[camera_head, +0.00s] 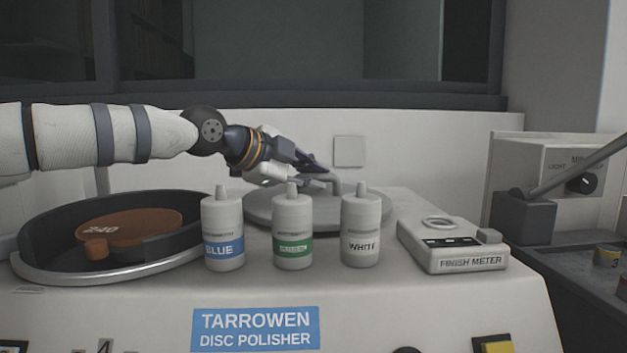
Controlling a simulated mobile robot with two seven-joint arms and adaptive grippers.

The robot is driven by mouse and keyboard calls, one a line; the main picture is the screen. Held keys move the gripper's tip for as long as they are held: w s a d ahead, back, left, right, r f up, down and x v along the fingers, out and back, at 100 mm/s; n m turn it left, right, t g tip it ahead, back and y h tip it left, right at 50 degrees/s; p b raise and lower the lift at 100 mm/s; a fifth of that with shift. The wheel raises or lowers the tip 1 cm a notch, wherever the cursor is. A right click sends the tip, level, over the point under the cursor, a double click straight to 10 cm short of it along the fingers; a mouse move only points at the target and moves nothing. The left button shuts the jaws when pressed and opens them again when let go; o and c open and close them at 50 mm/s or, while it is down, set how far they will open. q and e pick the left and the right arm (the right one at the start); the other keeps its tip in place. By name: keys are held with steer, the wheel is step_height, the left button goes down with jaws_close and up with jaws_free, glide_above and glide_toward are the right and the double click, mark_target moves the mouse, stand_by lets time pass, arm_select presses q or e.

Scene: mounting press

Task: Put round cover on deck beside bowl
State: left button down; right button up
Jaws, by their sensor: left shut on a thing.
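The round cover (262,209) is a flat grey disc with a raised bar handle on top. It is level behind the bottles, to the right of the bowl (28,245), over the pale deck (375,292). Whether its underside touches the deck is hidden by the bottles. My left gripper (318,183) reaches in from the left and is shut on the cover's handle. The bowl is open, dark inside with a bright rim, and holds a brown disc marked 240. My right gripper is not in view.
Bottles labelled blue (223,249), green (293,248) and white (361,245) stand upright in front of the cover. A finish meter (452,250) sits at the right of the deck. A pale wall (430,150) rises behind. The deck's front strip is clear.

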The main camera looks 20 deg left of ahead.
arm_select(q)
steer(key=shift+s, duration=0.1)
steer(key=c, duration=1.6)
jaws_free()
steer(key=shift+f, duration=0.2)
